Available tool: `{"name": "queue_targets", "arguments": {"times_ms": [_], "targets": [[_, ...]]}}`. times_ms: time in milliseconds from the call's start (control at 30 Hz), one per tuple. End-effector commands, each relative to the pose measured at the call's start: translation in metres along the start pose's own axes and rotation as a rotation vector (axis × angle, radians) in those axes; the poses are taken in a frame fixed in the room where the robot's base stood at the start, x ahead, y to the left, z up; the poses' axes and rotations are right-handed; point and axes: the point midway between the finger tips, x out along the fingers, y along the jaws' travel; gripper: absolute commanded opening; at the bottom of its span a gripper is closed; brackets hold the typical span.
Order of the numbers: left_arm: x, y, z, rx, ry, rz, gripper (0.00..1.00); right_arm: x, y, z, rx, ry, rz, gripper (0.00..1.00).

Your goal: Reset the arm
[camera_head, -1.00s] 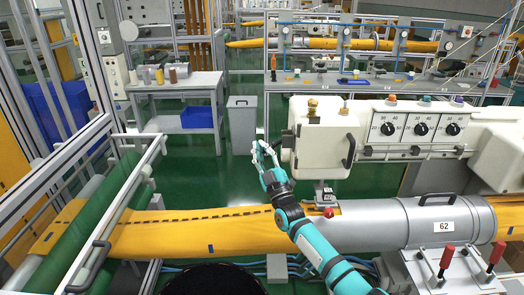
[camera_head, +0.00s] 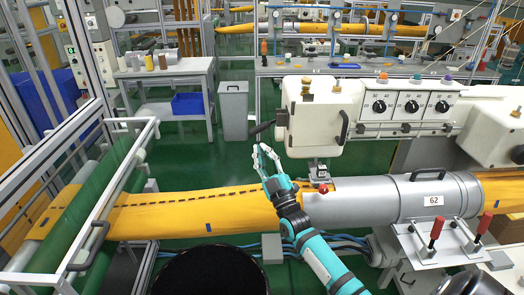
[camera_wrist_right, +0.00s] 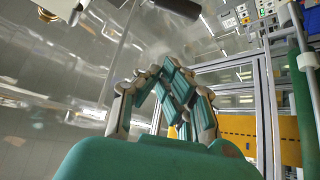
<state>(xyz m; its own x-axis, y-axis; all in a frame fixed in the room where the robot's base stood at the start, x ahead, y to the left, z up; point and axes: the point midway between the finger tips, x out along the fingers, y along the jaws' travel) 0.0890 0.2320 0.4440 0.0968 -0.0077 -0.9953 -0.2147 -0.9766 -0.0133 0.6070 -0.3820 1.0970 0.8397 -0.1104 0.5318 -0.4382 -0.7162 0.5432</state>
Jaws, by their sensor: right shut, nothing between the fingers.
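My right gripper (camera_head: 262,152) is at the middle of the head view, at the end of my teal and black right arm. It points up and away, left of the white machine box (camera_head: 318,118) and above the orange felt tube (camera_head: 190,212). Its fingers are closed together with nothing between them. In the right wrist view the fingers (camera_wrist_right: 172,78) stand in front of a grey surface, with an orange felt piece (camera_wrist_right: 243,140) at the right. My left gripper is in neither view.
The felt tube runs into a grey metal cylinder (camera_head: 385,198) marked 62, with red-handled clamps (camera_head: 436,232) in front. A green roller frame (camera_head: 110,190) stands at the left. A grey bin (camera_head: 234,112) and a side table (camera_head: 165,80) stand behind. Green floor is open between them.

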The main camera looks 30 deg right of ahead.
Motion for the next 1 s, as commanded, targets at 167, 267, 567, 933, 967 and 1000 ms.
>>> {"name": "queue_targets", "arguments": {"times_ms": [167, 267, 567, 933, 967, 1000], "targets": [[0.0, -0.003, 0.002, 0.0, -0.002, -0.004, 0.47, 0.0, 0.0, 0.0, 0.0, 0.0, 0.0, 0.0], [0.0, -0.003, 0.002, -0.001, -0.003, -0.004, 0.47, 0.0, 0.0, 0.0, 0.0, 0.0, 0.0, 0.0], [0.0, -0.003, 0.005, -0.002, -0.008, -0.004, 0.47, -0.038, -0.063, -0.003, 0.103, -0.136, -0.245, 0.0], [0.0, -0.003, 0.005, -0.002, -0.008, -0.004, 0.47, -0.233, -0.163, -0.027, 0.318, -0.796, -0.802, 0.0], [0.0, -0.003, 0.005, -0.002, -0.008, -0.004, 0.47, -0.249, -0.164, -0.03, 0.326, -0.854, -0.825, 0.0], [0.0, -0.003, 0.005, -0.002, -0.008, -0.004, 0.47, -0.268, -0.162, -0.033, 0.333, -0.926, -0.85, 0.0]]}}
